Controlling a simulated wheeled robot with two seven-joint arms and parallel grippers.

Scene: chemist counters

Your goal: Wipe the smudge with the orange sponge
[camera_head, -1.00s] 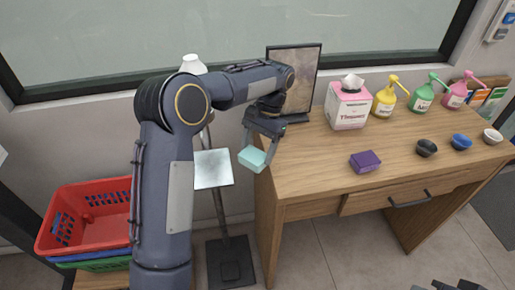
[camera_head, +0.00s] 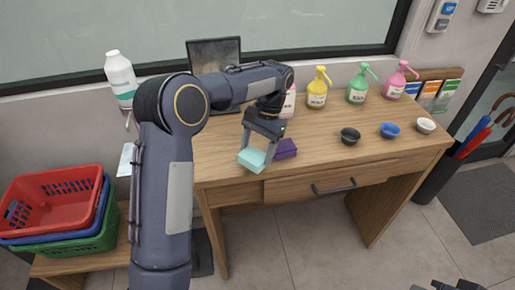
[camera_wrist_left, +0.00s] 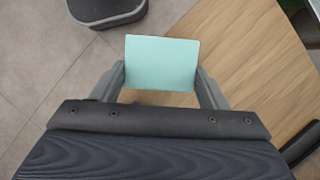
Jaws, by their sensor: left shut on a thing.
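My left gripper (camera_head: 257,152) is shut on a light teal block (camera_head: 252,159), sponge-like in shape. The block also shows between the fingers in the left wrist view (camera_wrist_left: 162,62). It is held near the desk's front left edge; I cannot tell whether it touches the top. A purple block (camera_head: 285,149) lies on the desk just right of the gripper. I see no orange sponge. I cannot make out a clear smudge on the desk; my arm hides part of it. A dark part of mine, perhaps the right gripper (camera_head: 456,285), shows at the bottom edge.
The wooden desk (camera_head: 225,165) holds a dark-framed panel (camera_head: 214,52), yellow (camera_head: 317,92), green (camera_head: 357,88) and pink (camera_head: 396,84) pump bottles, and black (camera_head: 350,136), blue (camera_head: 390,130) and white (camera_head: 426,125) bowls. Stacked baskets (camera_head: 50,195) stand left. The desk's right front is clear.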

